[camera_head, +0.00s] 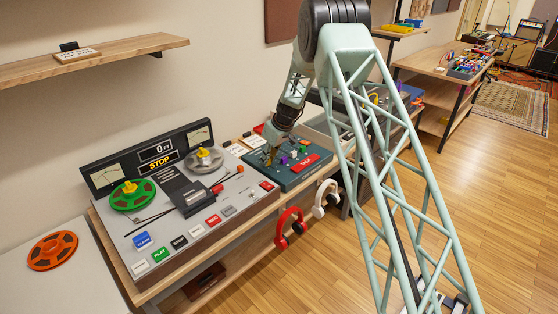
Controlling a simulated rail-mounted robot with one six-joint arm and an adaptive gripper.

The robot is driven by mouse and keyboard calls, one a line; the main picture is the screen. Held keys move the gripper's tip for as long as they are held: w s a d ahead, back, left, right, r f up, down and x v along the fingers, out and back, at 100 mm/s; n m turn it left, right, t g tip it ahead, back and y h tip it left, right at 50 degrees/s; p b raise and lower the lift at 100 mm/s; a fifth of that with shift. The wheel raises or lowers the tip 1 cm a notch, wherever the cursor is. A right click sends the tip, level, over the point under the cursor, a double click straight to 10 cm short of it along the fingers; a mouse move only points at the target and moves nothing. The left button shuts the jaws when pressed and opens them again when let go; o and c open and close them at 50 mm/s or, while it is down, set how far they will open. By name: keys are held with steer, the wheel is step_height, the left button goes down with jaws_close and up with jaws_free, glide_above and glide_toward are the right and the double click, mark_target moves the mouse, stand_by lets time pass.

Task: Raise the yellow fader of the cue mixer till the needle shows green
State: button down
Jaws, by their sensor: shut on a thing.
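The cue mixer (313,175) is a dark teal box on the bench, right of the tape machine. It has purple knobs (284,160), small coloured controls and a red button. My gripper (270,159) reaches down over its left part and is shut on a small control there, which appears to be the yellow fader. The fingers hide most of that control, so its height in the slot cannot be told. No needle on the mixer can be made out from here.
The tape machine (220,220) with a green reel (131,195) and a grey reel stands close on the left. Red headphones (288,226) and white headphones (322,198) hang at the bench front. A wooden shelf (100,58) juts out upper left. An orange reel (52,250) lies far left.

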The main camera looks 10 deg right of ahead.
steer(key=shift+w+a, duration=0.2)
steer(key=shift+w, duration=0.05)
steer(key=c, duration=2.4)
jaws_free()
steer(key=shift+r, duration=0.1)
steer(key=shift+v, duration=5.85)
steer(key=shift+s+r, duration=0.1)
steer(key=shift+r, duration=0.1)
